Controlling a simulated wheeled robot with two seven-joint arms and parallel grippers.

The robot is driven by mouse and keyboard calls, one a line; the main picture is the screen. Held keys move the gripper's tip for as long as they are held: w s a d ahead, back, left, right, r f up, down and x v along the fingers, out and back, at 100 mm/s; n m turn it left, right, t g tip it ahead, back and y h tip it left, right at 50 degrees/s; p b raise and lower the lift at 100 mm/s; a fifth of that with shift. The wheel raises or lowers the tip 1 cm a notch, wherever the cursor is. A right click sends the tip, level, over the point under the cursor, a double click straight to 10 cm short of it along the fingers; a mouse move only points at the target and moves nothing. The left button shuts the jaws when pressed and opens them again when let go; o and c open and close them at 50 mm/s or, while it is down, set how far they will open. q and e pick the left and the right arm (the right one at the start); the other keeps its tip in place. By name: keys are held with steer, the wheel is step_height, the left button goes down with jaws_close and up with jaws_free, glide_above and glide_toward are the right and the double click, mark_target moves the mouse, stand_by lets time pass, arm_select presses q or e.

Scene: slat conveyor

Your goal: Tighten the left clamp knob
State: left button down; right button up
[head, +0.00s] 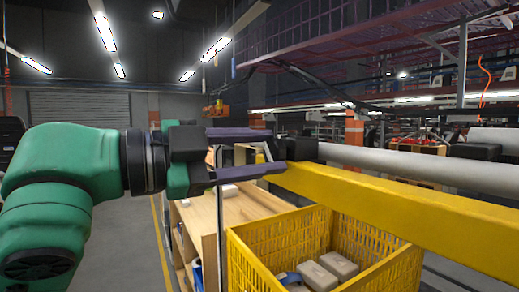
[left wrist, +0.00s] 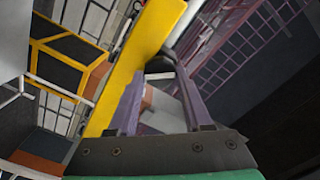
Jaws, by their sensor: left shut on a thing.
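A small black clamp knob (head: 302,148) sits at the left end of the yellow conveyor beam (head: 400,212). My left gripper (head: 280,151) reaches it from the left. Its two purple fingers lie above and below the knob's near side and are shut on it. In the left wrist view the fingers (left wrist: 157,72) converge on the dark knob (left wrist: 160,64), beside the yellow beam (left wrist: 139,58). The fingers hide part of the knob, and its turn angle cannot be read. My right gripper is in neither view.
A yellow crate (head: 262,226) holding several pale blocks stands below the beam. A wooden shelf unit (head: 205,215) is left of it. A grey rail (head: 400,170) runs behind the beam, with another black block (head: 475,151) at right. The floor at lower left is clear.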

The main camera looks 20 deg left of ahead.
arm_select(q)
steer(key=m, duration=0.3)
steer(key=shift+m, duration=0.3)
steer(key=shift+f+m+p, duration=0.1)
steer(key=shift+m+p, duration=0.25)
steer(key=shift+m, duration=1.65)
steer(key=shift+c, duration=1.6)
jaws_free()
